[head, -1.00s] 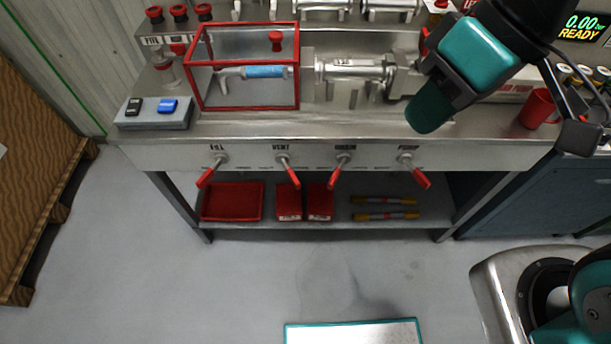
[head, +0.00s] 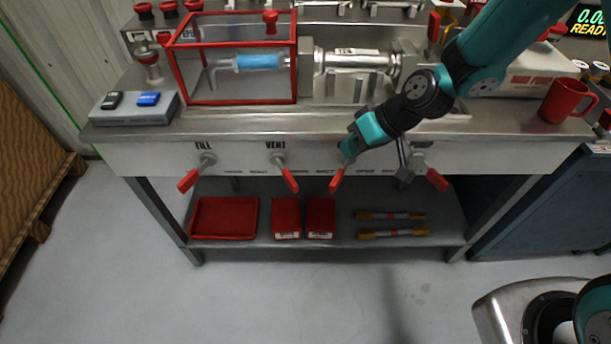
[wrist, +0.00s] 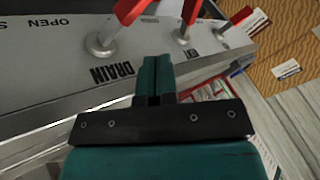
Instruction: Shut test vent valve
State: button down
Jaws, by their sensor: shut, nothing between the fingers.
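The vent valve (head: 277,159) is on the bench's front panel under the label VENT. Its red lever grip (head: 290,180) slants down to the right. In the wrist view the lever to the right of the drain valve, apparently the vent lever (wrist: 191,11), shows beyond my fingertips. My gripper (head: 350,148) is in front of the panel by the drain valve, to the right of the vent valve, and hides the drain hub and label in the head view. In the wrist view my gripper (wrist: 153,70) is shut and empty, beside the DRAIN label (wrist: 112,73).
The red drain lever (head: 337,178) is close to my gripper and slants down to the left. The fill lever (head: 188,181) and pump lever (head: 437,180) flank the row. A red-framed clear box (head: 235,88) stands on the bench above. Red boxes (head: 286,217) lie on the lower shelf.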

aim_at(286, 175)
jog(key=a+f+p, duration=0.2)
jog(key=a+f, duration=0.6)
jog(key=a, duration=0.1)
jog(key=shift+s+a, duration=0.25)
jog(key=shift+d, duration=0.1)
dwell(0.3)
